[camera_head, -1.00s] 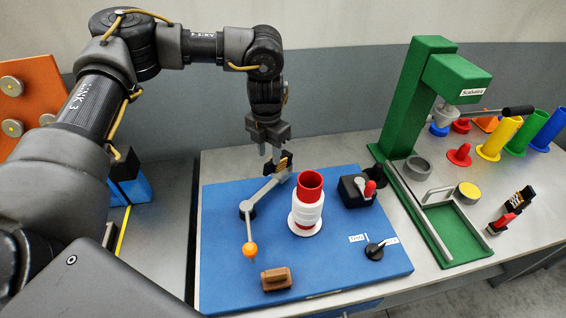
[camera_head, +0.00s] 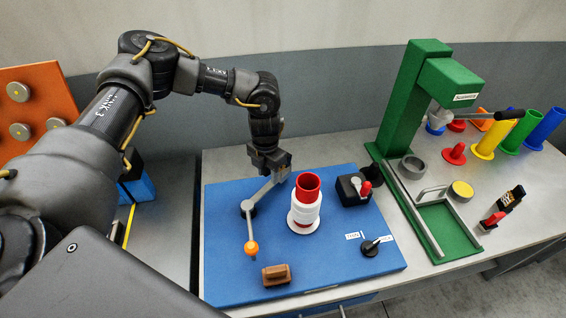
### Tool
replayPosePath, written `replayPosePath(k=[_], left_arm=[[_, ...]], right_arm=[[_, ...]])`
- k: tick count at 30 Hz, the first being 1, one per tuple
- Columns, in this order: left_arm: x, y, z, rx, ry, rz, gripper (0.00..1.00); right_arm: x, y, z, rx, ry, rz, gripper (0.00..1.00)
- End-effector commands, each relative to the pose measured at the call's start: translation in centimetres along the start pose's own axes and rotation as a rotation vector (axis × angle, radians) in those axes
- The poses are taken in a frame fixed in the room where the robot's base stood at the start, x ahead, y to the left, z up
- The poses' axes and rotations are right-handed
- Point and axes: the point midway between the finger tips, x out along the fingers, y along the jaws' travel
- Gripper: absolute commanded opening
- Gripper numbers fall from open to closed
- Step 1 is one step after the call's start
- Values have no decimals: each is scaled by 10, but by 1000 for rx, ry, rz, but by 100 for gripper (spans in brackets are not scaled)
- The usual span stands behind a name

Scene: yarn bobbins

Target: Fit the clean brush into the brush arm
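My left gripper (camera_head: 273,172) is low over the far end of the brush arm, at the back of the blue board. Its fingertips are largely hidden, so I cannot tell whether they are open or shut on a brush. The brush arm (camera_head: 263,195) is a grey lever with a dark pivot and an orange knob (camera_head: 251,248) at its near end. A brush-like piece with dark and tan parts (camera_head: 512,198) stands in a red holder at the right. I cannot tell which brush is clean. My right gripper is out of view.
A red tube with white rings (camera_head: 306,205) stands close right of the brush arm on the blue board (camera_head: 225,275). A black box with a red lever (camera_head: 353,189), a black knob (camera_head: 370,248) and a brown block (camera_head: 276,274) are also there. A green press (camera_head: 405,95) stands right.

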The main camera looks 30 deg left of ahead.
Motion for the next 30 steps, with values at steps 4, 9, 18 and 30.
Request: replayPosePath(k=[4,9,18,30], left_arm=[[0,0,0,0,0,0,29],[0,0,0,0,0,0,7],[0,0,0,0,-1,0,0],[-50,0,1,1,-6,-1,0]], right_arm=[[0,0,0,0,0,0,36],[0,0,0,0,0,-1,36],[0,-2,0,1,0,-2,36],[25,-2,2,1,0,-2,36]])
